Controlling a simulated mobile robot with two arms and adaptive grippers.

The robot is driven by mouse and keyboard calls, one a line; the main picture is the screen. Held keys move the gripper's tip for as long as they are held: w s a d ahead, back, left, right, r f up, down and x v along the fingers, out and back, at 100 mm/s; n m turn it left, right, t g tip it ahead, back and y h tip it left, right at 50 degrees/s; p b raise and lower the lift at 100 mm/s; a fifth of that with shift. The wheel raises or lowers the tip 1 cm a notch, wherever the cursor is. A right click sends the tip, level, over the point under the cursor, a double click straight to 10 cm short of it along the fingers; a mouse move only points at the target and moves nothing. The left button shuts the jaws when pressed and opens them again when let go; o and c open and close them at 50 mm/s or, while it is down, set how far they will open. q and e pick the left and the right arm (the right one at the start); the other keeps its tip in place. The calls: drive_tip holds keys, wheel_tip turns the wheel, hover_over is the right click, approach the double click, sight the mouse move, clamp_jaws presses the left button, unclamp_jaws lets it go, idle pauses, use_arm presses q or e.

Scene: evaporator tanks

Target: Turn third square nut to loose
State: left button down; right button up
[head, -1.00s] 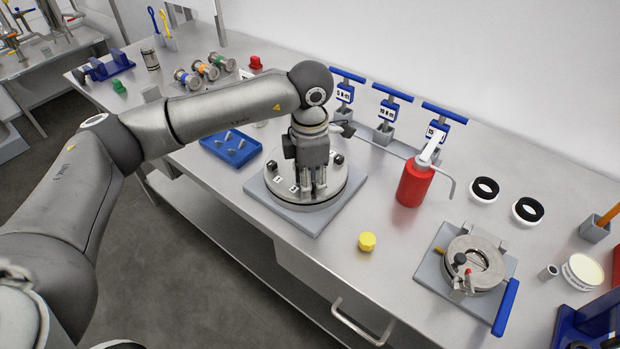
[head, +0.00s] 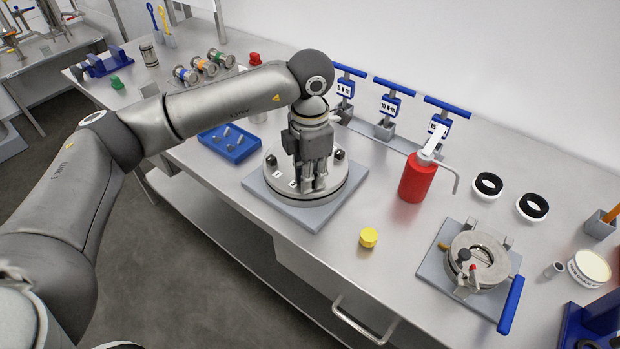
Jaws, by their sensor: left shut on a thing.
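The round steel flange (head: 334,186) with square nuts sits on a grey square base plate (head: 305,217) in the middle of the bench. Dark square nuts show at its left (head: 271,159) and at its back right (head: 339,154). Small white number labels lie on its face. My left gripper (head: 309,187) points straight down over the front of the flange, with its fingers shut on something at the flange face. The fingers hide the held part, so I cannot see which nut it is. My right gripper is not in view.
A red pump bottle (head: 418,180) stands right of the flange, with blue T-handled tools (head: 388,104) behind. A blue tray (head: 230,143) lies to the left. A yellow cap (head: 368,238) and a clamp fixture (head: 478,260) are at the front right.

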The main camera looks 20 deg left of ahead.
use_arm(q)
drive_tip(key=n+b, duration=0.1)
drive_tip(key=n, duration=0.2)
drive_tip(key=shift+f+b, duration=0.1)
drive_tip(key=shift+b, duration=0.3)
drive_tip(key=shift+n+b, duration=0.45)
drive_tip(key=shift+n, duration=0.75)
drive_tip(key=c, duration=1.4)
unclamp_jaws()
wheel_tip(320, 180, up, 12)
drive_tip(key=shift+r, duration=0.1)
